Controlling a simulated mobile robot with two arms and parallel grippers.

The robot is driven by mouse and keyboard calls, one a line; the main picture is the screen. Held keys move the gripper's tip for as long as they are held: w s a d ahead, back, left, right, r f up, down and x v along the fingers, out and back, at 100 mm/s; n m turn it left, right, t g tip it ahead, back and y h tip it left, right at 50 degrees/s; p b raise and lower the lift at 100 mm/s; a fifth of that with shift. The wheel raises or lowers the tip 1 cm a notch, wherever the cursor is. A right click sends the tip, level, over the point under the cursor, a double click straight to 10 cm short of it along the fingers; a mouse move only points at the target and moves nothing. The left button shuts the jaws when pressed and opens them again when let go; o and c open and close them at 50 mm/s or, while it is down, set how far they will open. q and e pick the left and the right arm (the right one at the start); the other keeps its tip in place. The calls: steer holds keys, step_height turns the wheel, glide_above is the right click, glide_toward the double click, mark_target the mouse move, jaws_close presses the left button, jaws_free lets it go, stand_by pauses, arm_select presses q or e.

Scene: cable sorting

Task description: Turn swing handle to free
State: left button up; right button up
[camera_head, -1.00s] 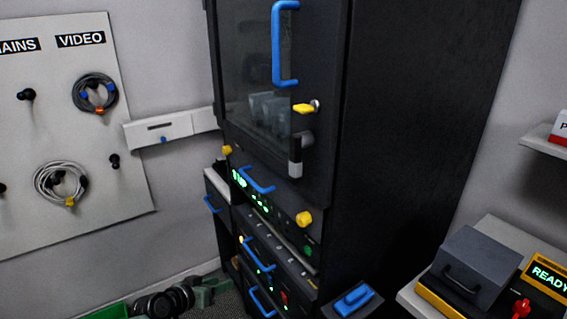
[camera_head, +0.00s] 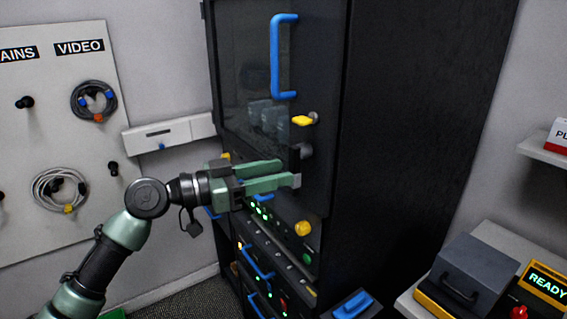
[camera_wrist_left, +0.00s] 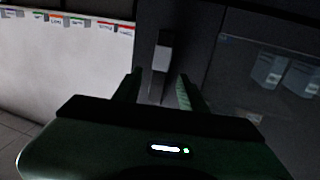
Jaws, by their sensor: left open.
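The swing handle (camera_head: 295,158) is a black lever with a pale grey end, hanging down on the front of the dark cabinet door, below the yellow latch knob (camera_head: 302,120). My left gripper (camera_head: 284,172), with green fingers, is open in front of it and partly covers it in the head view. In the left wrist view the swing handle (camera_wrist_left: 161,65) appears upright, in line with the gap between the open fingers (camera_wrist_left: 158,88). I cannot tell whether the fingers are around it or just short of it. My right gripper is not in view.
A blue door handle (camera_head: 275,60) is above on the cabinet. A yellow knob (camera_head: 303,229) and drawers with blue handles (camera_head: 257,262) are below. A pegboard with cables (camera_head: 60,140) is at the left. A grey box (camera_head: 470,268) stands at the right.

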arm_select(q)
steer(key=shift+x, duration=1.1)
steer(key=shift+c, duration=0.2)
jaws_close()
stand_by(0.5)
